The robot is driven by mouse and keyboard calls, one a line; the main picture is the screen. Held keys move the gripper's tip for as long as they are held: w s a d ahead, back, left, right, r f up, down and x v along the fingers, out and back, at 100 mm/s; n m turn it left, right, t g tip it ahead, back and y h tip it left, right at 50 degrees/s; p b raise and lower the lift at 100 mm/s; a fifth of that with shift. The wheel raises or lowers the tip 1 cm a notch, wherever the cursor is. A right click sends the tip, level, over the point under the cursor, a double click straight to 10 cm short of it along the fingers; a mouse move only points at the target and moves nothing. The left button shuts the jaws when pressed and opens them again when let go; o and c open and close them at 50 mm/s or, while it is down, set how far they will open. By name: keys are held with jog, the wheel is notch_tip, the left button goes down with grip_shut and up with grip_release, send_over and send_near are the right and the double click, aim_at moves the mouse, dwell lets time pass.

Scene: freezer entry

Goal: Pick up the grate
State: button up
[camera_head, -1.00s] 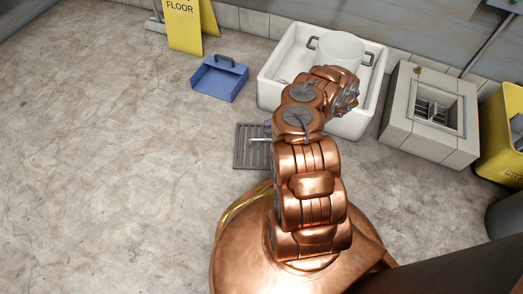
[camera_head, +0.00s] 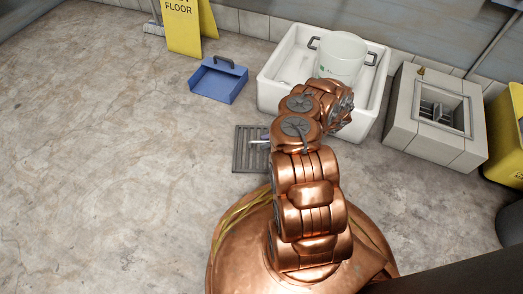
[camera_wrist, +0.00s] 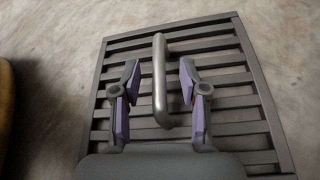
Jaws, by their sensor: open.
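The grate (camera_head: 240,160) is a dark grey slatted square lying on the concrete floor, left of my arm in the head view. My arm hides its right part. In the wrist view the grate (camera_wrist: 225,60) fills the middle, with a pale grey bar handle (camera_wrist: 160,85) on it. My gripper (camera_wrist: 160,80) is open, with its purple-padded fingers on either side of the handle. A gap shows between each finger and the handle. I cannot tell how far above the slats the fingertips are.
A blue dustpan (camera_head: 215,85) lies above the grate. A white basin (camera_head: 285,107) with a white bucket (camera_head: 340,62) stands behind my arm. Right of it are a tiled block with a square opening (camera_head: 410,125) and a yellow bin (camera_head: 503,150). A yellow floor sign (camera_head: 183,30) stands at the back. The left floor is clear.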

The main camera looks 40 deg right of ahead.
jog(key=shift+x, duration=0.95)
jog(key=shift+c, duration=0.4)
grip_shut()
